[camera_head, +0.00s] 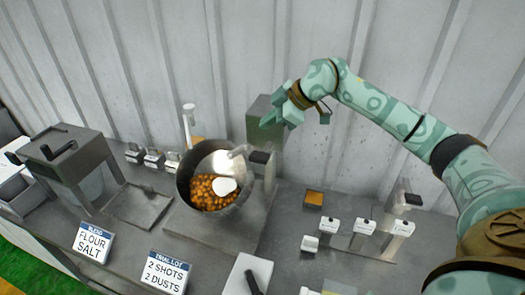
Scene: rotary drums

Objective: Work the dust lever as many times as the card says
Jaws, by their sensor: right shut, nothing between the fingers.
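A card (165,272) at the front reads "2 SHOTS 2 DUSTS" under a heading that looks like "TRIAL LOT". A dark drum (186,190) stands open, with orange pieces (206,198) and a white patch inside. A white upright lever (189,122) stands behind the drum, and a black-tipped handle (260,157) is at its right rim. I cannot tell which is the dust lever. My right gripper (268,121) is shut and empty, raised behind and right of the drum, apart from both. My left gripper is out of view.
Another card (92,242) reads "FLOUR SALT". A grey machine (75,150) stands at left. Small white-topped posts (362,226) stand at right, below my right arm. A white board (247,275) with a black handle is at the front. A corrugated wall closes the back.

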